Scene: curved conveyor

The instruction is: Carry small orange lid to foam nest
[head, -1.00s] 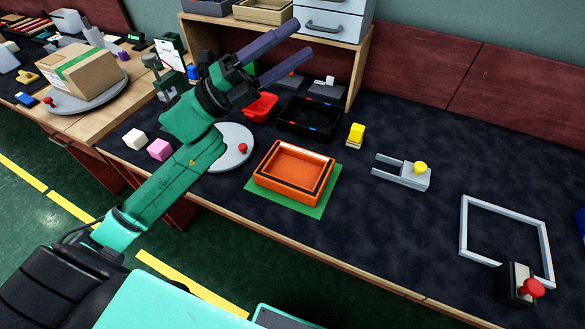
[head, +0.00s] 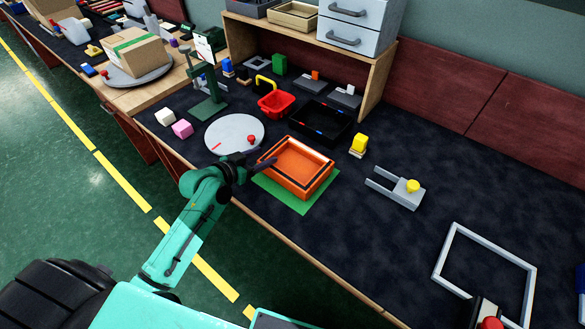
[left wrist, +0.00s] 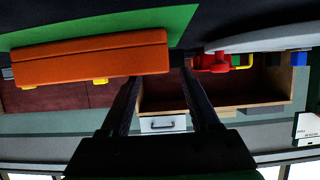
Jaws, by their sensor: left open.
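A small orange piece (head: 316,75) stands on a dark grey block at the back, below the shelf; I cannot tell whether it is the lid. A larger orange tray (head: 297,168) with a dark inner rim sits on a green mat (head: 306,207); it also shows in the left wrist view (left wrist: 90,60). I cannot make out a foam nest for certain. My left gripper (head: 262,161) is low, by the left corner of the orange tray. In the left wrist view its two dark fingers (left wrist: 160,80) are apart with nothing between them. My right gripper is out of view.
A grey turntable (head: 234,135) with a red knob lies left of the tray. A red basket (head: 276,104) and a black tray (head: 320,122) stand behind. A grey fork with a yellow knob (head: 402,190) and a grey frame (head: 447,252) lie right; dark tabletop between is clear.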

